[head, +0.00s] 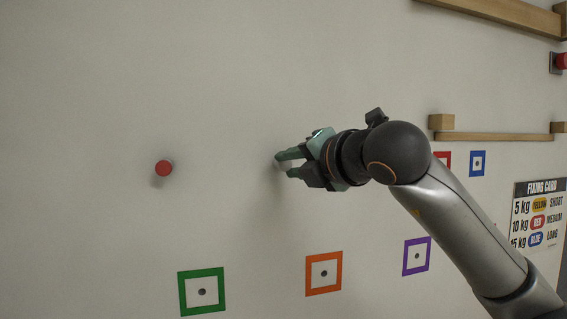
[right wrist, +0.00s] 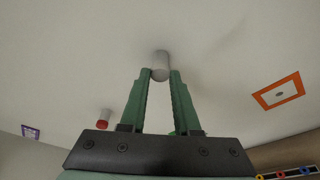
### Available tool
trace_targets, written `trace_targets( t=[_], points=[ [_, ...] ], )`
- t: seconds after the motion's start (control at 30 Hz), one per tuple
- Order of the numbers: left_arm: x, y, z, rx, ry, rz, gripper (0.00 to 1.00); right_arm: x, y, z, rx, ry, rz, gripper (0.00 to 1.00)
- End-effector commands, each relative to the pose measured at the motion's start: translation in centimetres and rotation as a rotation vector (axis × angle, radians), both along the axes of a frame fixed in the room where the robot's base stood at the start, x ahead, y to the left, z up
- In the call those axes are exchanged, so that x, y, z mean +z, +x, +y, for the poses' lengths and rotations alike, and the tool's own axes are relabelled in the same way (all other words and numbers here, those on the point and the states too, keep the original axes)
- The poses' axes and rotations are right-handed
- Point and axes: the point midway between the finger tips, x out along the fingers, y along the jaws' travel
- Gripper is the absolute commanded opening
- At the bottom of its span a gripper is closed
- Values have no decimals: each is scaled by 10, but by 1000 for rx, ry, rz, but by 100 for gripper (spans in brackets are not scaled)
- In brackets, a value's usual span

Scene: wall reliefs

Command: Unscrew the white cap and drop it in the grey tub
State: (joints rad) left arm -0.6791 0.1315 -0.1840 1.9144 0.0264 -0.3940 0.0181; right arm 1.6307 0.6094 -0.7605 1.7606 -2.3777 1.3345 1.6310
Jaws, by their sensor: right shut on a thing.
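The white cap (right wrist: 161,64) is a pale cylinder standing out from the wall, between the green fingertips of my right gripper (right wrist: 161,76). In the head view a small pale part of the cap (head: 279,160) shows at the tips of my right gripper (head: 284,164), which reaches in from the right. The right gripper is shut on the cap, with a fingertip on each side of it. The cap still appears to be against the wall. I cannot see the grey tub in either view. My left gripper is not in view.
A red cap (head: 164,168) sits on the wall to the left; it also shows in the right wrist view (right wrist: 102,124). Green (head: 202,311), orange (head: 324,290) and purple (head: 416,270) square frames are below. A wooden ledge (head: 490,136) and a fixing card (head: 538,220) are at right.

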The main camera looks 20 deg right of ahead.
Motion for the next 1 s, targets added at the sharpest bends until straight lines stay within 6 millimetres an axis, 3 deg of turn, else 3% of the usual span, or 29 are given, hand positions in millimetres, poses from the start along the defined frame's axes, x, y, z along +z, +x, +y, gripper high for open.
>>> trace_targets(
  t=[0.17,0.43,0.83,1.0],
  points=[
    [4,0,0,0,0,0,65,3,0,1,1,-68,-3,0],
    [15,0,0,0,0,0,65,3,-1,2,-1,-413,-13,0],
    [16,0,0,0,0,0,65,2,-1,2,0,-483,-16,0],
    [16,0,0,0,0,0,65,2,-1,4,0,-715,-24,0]
  ],
)
